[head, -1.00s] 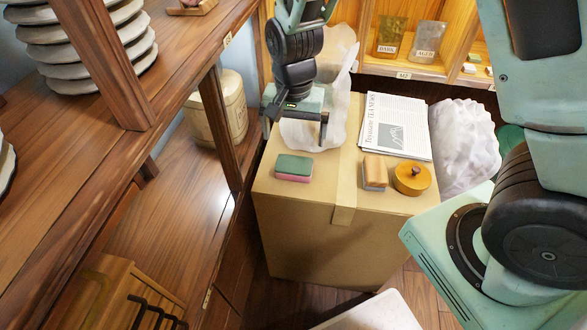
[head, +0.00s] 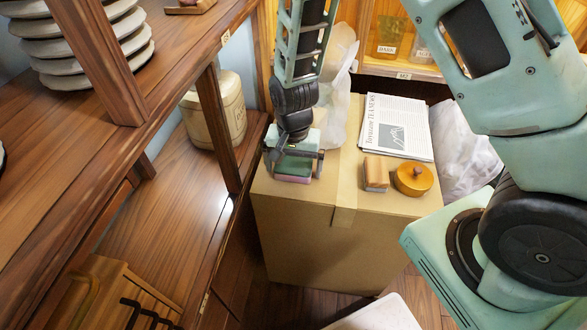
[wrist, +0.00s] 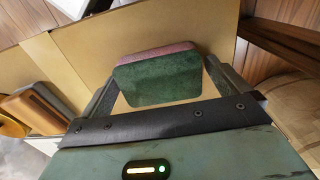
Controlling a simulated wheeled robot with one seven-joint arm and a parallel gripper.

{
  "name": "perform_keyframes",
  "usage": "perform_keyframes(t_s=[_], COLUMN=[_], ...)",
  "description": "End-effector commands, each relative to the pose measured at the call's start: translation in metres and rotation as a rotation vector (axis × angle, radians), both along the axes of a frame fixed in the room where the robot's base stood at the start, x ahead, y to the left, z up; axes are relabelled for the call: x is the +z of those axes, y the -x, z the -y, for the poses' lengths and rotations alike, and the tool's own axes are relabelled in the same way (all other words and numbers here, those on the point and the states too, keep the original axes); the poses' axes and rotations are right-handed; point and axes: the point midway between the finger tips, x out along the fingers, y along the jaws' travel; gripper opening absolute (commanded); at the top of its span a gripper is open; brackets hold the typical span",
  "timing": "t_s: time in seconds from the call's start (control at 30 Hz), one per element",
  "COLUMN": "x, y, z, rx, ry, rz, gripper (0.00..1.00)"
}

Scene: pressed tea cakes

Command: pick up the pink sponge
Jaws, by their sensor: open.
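The pink sponge (head: 293,179) lies flat on the cardboard box top, near its left side, with a dark green layer on top and pink below. My gripper (head: 294,170) is right above it, pointing down, and hides much of it in the head view. In the wrist view the sponge (wrist: 160,75) shows its green face and a pink edge between my gripper's two open fingers (wrist: 160,85). I cannot tell whether the fingers touch it.
The cardboard box (head: 300,235) also carries a wood-backed block (head: 376,174), a round lidded wooden pot (head: 413,179), a newspaper (head: 396,128) and a whitish plastic bag (head: 338,110). A wooden shelf (head: 150,220) stands close on the left.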

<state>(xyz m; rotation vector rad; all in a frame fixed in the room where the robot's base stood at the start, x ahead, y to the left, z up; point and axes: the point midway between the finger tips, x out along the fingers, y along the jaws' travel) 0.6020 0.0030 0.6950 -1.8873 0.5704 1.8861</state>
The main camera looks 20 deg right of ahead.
Motion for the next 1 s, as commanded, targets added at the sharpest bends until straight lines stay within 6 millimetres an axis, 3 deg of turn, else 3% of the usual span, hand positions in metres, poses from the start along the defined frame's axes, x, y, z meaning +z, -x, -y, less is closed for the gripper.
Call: perform_keyframes(t_s=[0.07, 0.1, 0.23, 0.67, 1.0], x=[0.0, 0.0, 0.0, 0.008, 0.072], y=[0.0, 0.0, 0.0, 0.0, 0.0], z=[0.0, 0.0, 0.0, 0.0, 0.0], rx=[0.0, 0.0, 0.0, 0.0, 0.001], ry=[0.0, 0.0, 0.0, 0.0, -0.001], rz=[0.0, 0.0, 0.0, 0.0, 0.003], gripper=[1.0, 0.94, 0.6, 0.56, 0.56])
